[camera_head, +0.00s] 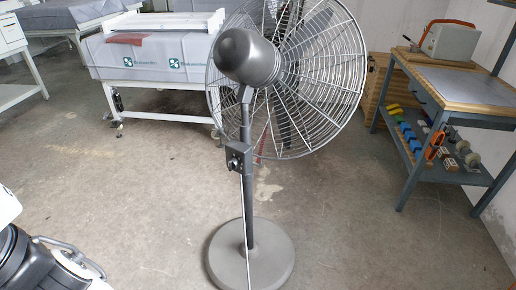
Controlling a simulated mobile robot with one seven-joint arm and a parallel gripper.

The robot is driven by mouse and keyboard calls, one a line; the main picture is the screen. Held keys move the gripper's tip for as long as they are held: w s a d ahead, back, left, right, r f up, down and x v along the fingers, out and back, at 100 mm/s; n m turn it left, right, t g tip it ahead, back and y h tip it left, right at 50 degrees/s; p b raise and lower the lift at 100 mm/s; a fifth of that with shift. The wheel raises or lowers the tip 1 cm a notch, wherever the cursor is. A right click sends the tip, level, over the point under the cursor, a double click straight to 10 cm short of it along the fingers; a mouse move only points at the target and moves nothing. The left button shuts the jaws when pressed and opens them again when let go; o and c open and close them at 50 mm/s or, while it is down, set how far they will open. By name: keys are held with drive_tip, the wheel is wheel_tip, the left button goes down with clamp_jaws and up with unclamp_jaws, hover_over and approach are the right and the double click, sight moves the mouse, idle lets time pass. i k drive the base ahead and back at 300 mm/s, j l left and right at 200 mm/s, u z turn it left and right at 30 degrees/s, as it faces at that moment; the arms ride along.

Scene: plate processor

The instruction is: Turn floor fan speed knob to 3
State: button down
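A grey floor fan (247,57) stands upright in the middle of the head view, on a round base (222,262) and a dark pole. Its wire cage faces away to the right and its motor housing is toward me. A small dark control box with a knob (235,164) sits on the pole below the cage. The knob's setting is too small to read. A light cord hangs down from the box along the pole. Part of my own arm shows at the lower left edge, well apart from the fan. My gripper is not in view.
A workbench (478,88) with several items on its lower shelf stands at the right. A white-framed cart (160,108) with grey boxes stands behind the fan at the left. A white table (12,94) is at the far left. The concrete floor around the fan base is clear.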

sight(233, 163)
drive_tip(key=i+j+z, duration=0.1)
drive_tip(key=j+z, duration=0.3)
drive_tip(key=j, duration=0.2)
drive_tip(key=j+z, duration=0.45)
drive_tip(key=j, duration=0.2)
